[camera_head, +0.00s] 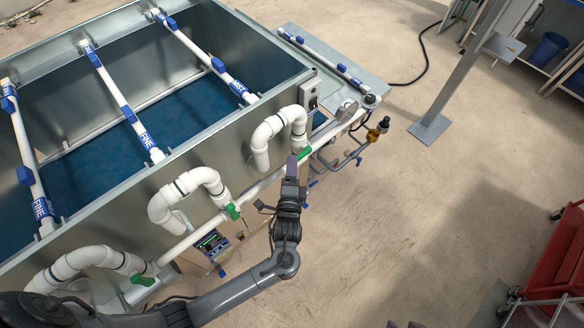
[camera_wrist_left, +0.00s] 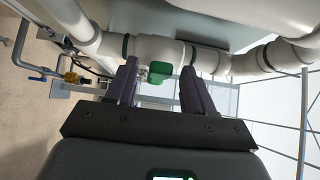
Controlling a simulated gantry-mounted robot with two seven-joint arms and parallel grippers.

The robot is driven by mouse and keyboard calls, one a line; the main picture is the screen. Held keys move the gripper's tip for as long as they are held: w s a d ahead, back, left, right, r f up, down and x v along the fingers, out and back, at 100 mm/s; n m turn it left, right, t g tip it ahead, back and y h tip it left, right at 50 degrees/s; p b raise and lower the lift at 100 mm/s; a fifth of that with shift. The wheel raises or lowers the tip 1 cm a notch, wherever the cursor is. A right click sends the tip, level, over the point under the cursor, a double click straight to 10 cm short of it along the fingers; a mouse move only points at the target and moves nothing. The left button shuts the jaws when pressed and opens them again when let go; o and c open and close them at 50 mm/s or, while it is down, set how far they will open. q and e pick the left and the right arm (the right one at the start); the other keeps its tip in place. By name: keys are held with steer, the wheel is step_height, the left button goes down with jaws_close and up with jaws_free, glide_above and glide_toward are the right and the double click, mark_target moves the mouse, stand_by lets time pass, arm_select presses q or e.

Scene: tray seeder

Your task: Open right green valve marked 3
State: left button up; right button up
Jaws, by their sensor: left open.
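The rightmost green valve (camera_head: 305,153) sits on the white pipe along the tank's front, below the right pipe bend. No number on it is readable. My left gripper (camera_head: 293,160) is right at this valve, with its fingers pointing to the pipe. In the left wrist view the green handle (camera_wrist_left: 156,77) lies between the two open fingers (camera_wrist_left: 160,68), nearer the left one. The gap to the right finger is clear; whether the left finger touches the handle I cannot tell. My right gripper is not in view.
Two other green valves, a middle one (camera_head: 232,211) and a left one (camera_head: 142,280), sit on the same pipe. A pressure gauge (camera_head: 347,110) and brass fitting (camera_head: 373,135) are to the right. The metal tank (camera_head: 170,165) fills the upper left. Open floor lies to the right.

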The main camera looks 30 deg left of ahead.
arm_select(q)
jaws_close()
stand_by(0.4)
steer(key=shift+w+d+f+n+t+y+b, duration=0.1)
steer(key=shift+w+f+n+t+y+b, duration=0.15)
steer(key=shift+f+n+t+y+b, duration=1.3)
steer(key=shift+w+d+f+n+g+h+b, duration=0.15)
steer(key=shift+n+g+b, duration=0.4)
steer(key=shift+b, duration=2.35)
steer(key=shift+w+f+n+t+y+b, duration=0.3)
steer(key=shift+f+n+t+y+b, duration=0.35)
steer(key=shift+n+b, duration=1.05)
steer(key=shift+m+b, duration=0.5)
